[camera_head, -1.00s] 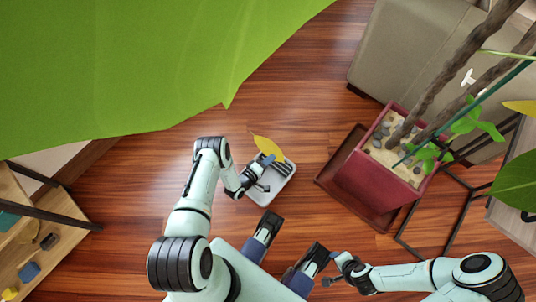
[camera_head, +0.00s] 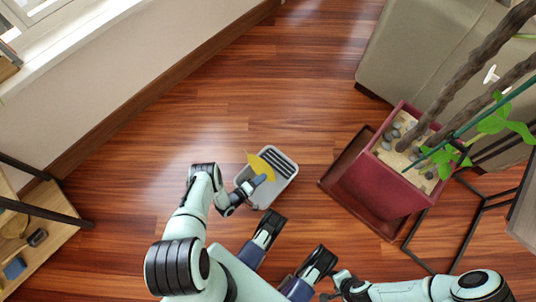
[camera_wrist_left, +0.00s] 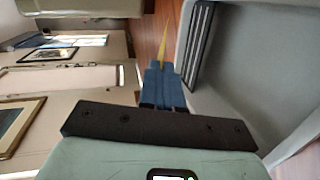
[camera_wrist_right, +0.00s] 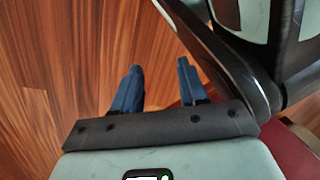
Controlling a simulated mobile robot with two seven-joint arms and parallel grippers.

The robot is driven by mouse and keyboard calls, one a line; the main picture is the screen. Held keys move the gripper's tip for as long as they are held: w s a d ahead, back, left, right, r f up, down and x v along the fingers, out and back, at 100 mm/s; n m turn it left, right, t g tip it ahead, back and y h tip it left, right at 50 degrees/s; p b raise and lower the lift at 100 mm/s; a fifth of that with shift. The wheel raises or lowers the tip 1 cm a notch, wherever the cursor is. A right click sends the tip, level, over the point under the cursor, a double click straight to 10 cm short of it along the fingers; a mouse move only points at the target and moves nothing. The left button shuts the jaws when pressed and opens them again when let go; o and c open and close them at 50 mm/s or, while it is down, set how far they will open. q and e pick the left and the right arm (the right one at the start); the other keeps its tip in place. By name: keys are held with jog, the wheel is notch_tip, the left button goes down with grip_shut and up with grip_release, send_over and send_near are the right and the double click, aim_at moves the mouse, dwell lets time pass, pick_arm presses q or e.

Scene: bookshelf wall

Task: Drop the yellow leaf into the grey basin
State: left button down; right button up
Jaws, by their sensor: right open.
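The grey basin (camera_head: 265,198) is a small rounded tray on the wood floor with dark ribbed slots. It fills the right side of the left wrist view (camera_wrist_left: 255,60). The yellow leaf (camera_head: 257,161) is thin and pointed, and overlaps the basin's upper left part in the head view. My left gripper (camera_head: 262,180) is shut on the leaf, over the basin. In the left wrist view the blue fingertips (camera_wrist_left: 162,66) are together, with the leaf (camera_wrist_left: 162,45) seen edge-on beyond them. My right gripper (camera_wrist_right: 158,80) is open and empty above the floor.
A dark red planter (camera_head: 392,183) with stones and stems stands on a red tray to the right. A beige cabinet (camera_head: 430,50) is behind it. A wooden shelf (camera_head: 45,255) is at the lower left. The floor left of the basin is clear.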

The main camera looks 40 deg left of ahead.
pick_arm(q)
jog(key=shift+f+b, duration=1.15)
jog(key=shift+f, duration=0.35)
pick_arm(e)
jog(key=shift+g, duration=0.9)
jog(key=shift+s+d+f, duration=0.1)
jog(key=shift+s+f, duration=0.35)
jog(key=shift+s, duration=0.4)
jog(key=shift+s+d+f, duration=0.1)
jog(key=shift+s+f, duration=0.35)
jog(key=shift+s, duration=0.45)
jog(key=shift+s+d+f, duration=0.1)
jog(key=shift+s+f, duration=0.35)
jog(key=shift+s, duration=0.4)
pick_arm(q)
jog(key=c, duration=1.3)
grip_release()
jog(key=shift+o, duration=0.2)
jog(key=p+v, duration=0.3)
jog(key=v, duration=1)
jog(key=shift+s+p, duration=0.15)
jog(key=shift+p, duration=0.15)
pick_arm(e)
jog(key=w+r+t, duration=0.2)
jog(key=w+r, duration=0.2)
jog(key=w, duration=0.3)
jog(key=shift+a+t, duration=0.3)
jog(key=shift+a, duration=0.15)
pick_arm(q)
jog(key=shift+r, duration=0.1)
